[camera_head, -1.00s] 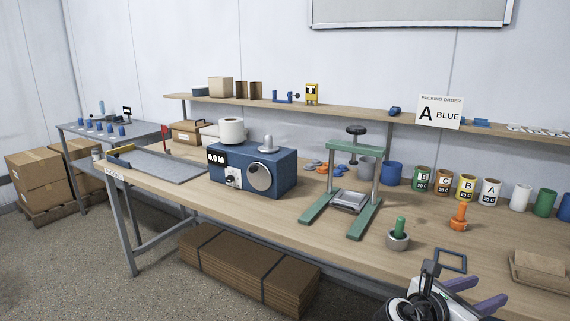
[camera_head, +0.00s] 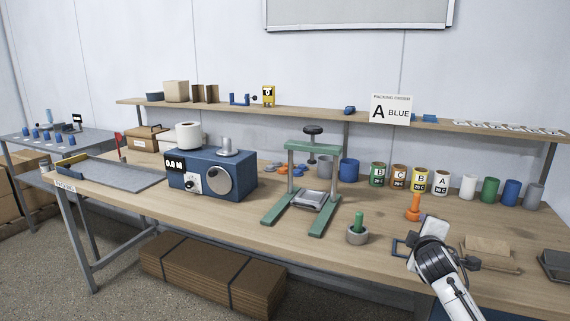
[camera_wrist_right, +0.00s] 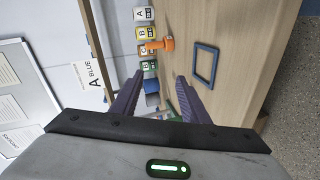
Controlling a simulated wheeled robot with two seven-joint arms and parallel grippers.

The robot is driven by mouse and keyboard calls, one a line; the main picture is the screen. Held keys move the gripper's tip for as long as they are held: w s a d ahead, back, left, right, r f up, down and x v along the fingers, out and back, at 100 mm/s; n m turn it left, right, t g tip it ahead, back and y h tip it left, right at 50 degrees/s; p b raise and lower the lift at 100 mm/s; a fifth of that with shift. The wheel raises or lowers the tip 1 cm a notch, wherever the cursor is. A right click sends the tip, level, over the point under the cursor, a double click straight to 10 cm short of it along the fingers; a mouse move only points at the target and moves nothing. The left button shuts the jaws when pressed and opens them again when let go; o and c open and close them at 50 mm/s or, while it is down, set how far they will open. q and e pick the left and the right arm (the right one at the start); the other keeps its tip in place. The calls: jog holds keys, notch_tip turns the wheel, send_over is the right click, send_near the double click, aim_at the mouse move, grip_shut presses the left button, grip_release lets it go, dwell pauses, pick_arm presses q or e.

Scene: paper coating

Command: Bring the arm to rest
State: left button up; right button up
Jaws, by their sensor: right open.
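My right arm comes in at the bottom right of the head view, with its wrist above the front part of the workbench (camera_head: 330,245). In the right wrist view my right gripper (camera_wrist_right: 158,92) has two purple fingers spread apart with nothing between them. In the head view its fingers are hidden by the wrist. A blue square frame (camera_wrist_right: 205,65) lies on the bench beside the gripper. In the head view the frame (camera_head: 397,247) is partly hidden behind the wrist. My left gripper is not in view.
A green press (camera_head: 312,150) and blue machine (camera_head: 213,175) are further left. Several labelled cans line the back (camera_head: 399,177).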

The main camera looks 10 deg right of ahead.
jog(key=w+a+r+m+t+y, duration=0.3)
jog(key=a+m+t+y, duration=0.15)
jog(key=a+m, duration=0.4)
jog(key=s+a+f+n+g+y, duration=0.1)
jog(key=s+a+f+g, duration=0.1)
jog(key=s+a+f, duration=0.35)
jog(key=s+a+f+g+y, duration=0.1)
jog(key=s+a+f, duration=0.1)
jog(key=s+f, duration=0.7)
jog(key=s+a+f+n+g+y, duration=0.15)
jog(key=s+a+f, duration=0.25)
jog(key=f, duration=0.6)
jog(key=s+a+f+m+g, duration=0.1)
jog(key=s+a+f, duration=0.3)
jog(key=s, duration=0.9)
jog(key=s+a+f+g+y, duration=0.1)
jog(key=s+a+f+g, duration=0.2)
jog(key=s, duration=1)
notch_tip(320, 180, down, 3)
jog(key=shift+a+r+m, duration=0.15)
jog(key=shift+a+m, duration=0.25)
jog(key=shift+a, duration=0.45)
